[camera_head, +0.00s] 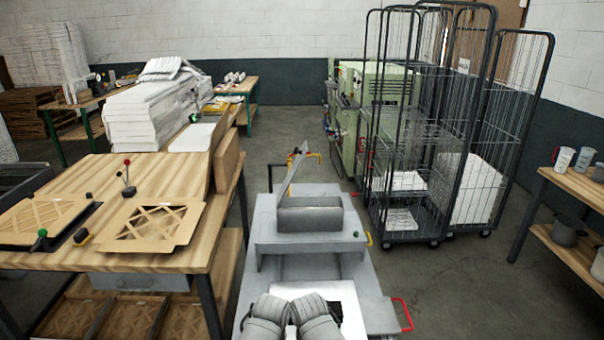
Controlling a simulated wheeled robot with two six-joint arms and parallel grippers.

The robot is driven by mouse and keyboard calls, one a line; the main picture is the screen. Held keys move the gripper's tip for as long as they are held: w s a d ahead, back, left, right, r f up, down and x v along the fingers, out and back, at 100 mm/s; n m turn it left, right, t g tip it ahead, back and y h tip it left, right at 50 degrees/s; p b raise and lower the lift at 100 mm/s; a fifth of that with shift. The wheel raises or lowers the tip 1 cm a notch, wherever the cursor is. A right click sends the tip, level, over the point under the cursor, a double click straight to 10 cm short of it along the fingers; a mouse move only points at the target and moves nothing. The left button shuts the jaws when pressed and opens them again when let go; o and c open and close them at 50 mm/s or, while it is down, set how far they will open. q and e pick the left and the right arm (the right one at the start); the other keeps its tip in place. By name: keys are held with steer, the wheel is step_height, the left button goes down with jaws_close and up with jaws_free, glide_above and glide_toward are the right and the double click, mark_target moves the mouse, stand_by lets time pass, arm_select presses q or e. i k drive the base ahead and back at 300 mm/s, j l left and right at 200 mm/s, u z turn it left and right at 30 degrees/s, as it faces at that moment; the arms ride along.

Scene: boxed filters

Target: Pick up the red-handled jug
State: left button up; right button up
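A small pale jug (565,160) stands upright on the wooden bench at the far right, with a bit of red at its left side that looks like its handle. A similar pale jug (583,159) stands close beside it on the right. Two grey ribbed parts of my arms show side by side at the bottom middle, far from the jugs. Dark parts show beside them, but I cannot make out the fingertips of either gripper or whether they are open or shut.
A grey machine (310,238) is straight ahead. A wooden table (130,178) with filter frames is at left. Floor between machine and bench is clear.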

mark_target(565, 156)
steer(key=z, duration=1.6)
steer(key=i+l+z, duration=0.3)
steer(key=i+l, duration=0.35)
steer(key=i+l+z, duration=0.35)
steer(key=i+l, duration=0.35)
steer(key=i+u, duration=0.3)
steer(key=i, duration=0.15)
steer(key=i+l+u, duration=0.15)
steer(key=i+u, duration=0.2)
steer(key=i+j+u, duration=0.15)
steer(key=i+u, duration=0.6)
steer(key=i+l+u, duration=0.15)
steer(key=i+u, duration=0.25)
steer(key=i+z, duration=0.15)
steer(key=i, duration=0.4)
steer(key=i+j+z, duration=0.15)
steer(key=i, duration=0.35)
steer(key=i+j+z, duration=0.2)
steer(key=i, duration=0.3)
